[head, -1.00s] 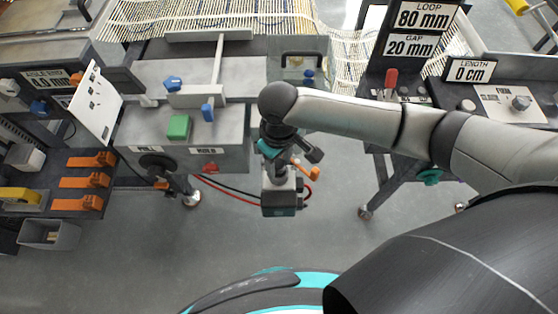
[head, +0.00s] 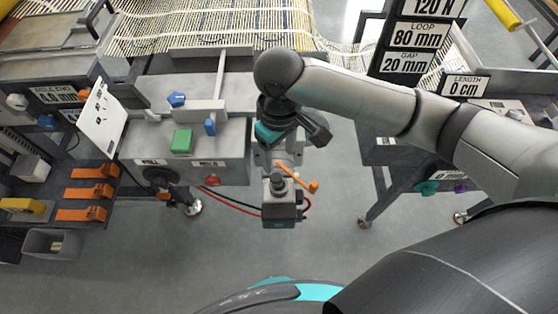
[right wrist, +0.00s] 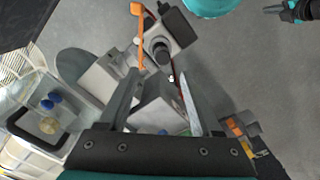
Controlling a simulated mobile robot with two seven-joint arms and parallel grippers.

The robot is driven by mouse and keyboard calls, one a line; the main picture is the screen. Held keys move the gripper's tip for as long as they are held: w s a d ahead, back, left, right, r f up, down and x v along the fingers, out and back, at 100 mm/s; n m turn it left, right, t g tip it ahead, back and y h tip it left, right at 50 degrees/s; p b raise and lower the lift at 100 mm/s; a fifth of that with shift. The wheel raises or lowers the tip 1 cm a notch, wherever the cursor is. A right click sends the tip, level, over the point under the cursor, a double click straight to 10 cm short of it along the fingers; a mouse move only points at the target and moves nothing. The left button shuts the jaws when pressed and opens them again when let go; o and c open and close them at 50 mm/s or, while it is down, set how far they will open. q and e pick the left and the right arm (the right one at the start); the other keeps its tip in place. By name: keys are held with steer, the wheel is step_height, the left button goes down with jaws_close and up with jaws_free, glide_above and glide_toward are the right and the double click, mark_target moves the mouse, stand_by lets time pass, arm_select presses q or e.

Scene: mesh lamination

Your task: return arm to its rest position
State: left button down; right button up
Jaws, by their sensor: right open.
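My right arm comes in from the right of the head view, bends at its dark elbow and reaches down at the centre. My right gripper (head: 287,158) is partly hidden below the dark wrist, close to the lamination station's front edge. In the right wrist view its two fingers (right wrist: 160,105) are spread apart with nothing held between them. A grey tool (head: 281,205) with an orange lever and red and black hoses shows beneath it; it also shows beyond the fingertips in the right wrist view (right wrist: 168,40).
The station (head: 235,165) holds a green block (head: 182,141) and blue knobs. Pale mesh (head: 200,35) runs behind it. Orange clips (head: 88,192) and a grey bin (head: 52,243) are at the left. A sign post (head: 405,50) stands at the right. The floor in front is open.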

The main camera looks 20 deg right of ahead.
steer(key=shift+r, duration=0.85)
